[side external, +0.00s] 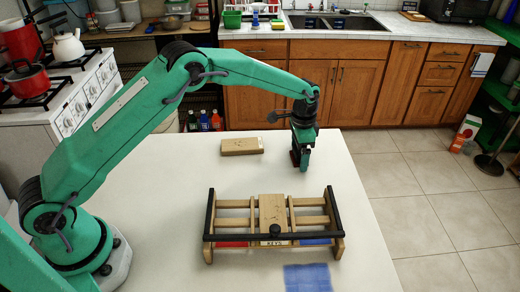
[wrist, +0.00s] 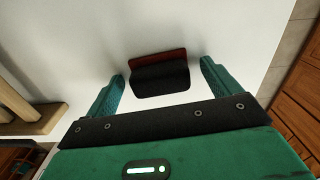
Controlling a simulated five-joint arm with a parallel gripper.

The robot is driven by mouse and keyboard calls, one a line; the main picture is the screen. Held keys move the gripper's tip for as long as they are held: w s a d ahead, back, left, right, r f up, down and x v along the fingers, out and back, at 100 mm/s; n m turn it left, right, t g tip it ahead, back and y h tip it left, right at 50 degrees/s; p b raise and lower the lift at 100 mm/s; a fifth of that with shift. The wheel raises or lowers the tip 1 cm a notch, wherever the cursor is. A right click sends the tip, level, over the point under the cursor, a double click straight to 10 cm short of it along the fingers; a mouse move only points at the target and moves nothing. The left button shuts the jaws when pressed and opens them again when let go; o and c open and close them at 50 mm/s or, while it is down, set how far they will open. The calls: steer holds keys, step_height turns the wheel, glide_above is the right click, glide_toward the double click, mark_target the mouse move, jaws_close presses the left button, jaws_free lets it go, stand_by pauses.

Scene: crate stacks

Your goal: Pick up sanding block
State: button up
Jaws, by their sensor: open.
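The sanding block (wrist: 160,76), black with a dark red strip along its far side, lies on the white table in the wrist view. It sits between and slightly beyond the tips of my gripper (wrist: 163,70), whose two green fingers are apart with nothing clamped. A gap shows on each side of the block. In the side view my gripper (side external: 304,160) points down at the table's far right part. The block shows there only as a small dark shape (side external: 294,157) beside the fingers, mostly hidden.
A wooden rack with black rails (side external: 222,204) stands nearer the camera; part shows in the wrist view (wrist: 20,103). A tan block (side external: 241,146) lies left of my gripper. A blue patch (side external: 307,278) is at the front. The table's right edge is close to my gripper.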

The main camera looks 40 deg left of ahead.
steer(key=shift+c, duration=0.2)
steer(key=c, duration=1.1)
steer(key=shift+o, duration=0.2)
steer(key=shift+r, duration=0.15)
steer(key=shift+r, duration=0.85)
step_height(320, 180, up, 2)
steer(key=shift+w+r, duration=0.1)
steer(key=shift+r, duration=0.1)
steer(key=s+d+r, duration=0.6)
steer(key=s+d, duration=0.2)
steer(key=shift+d+r, duration=0.35)
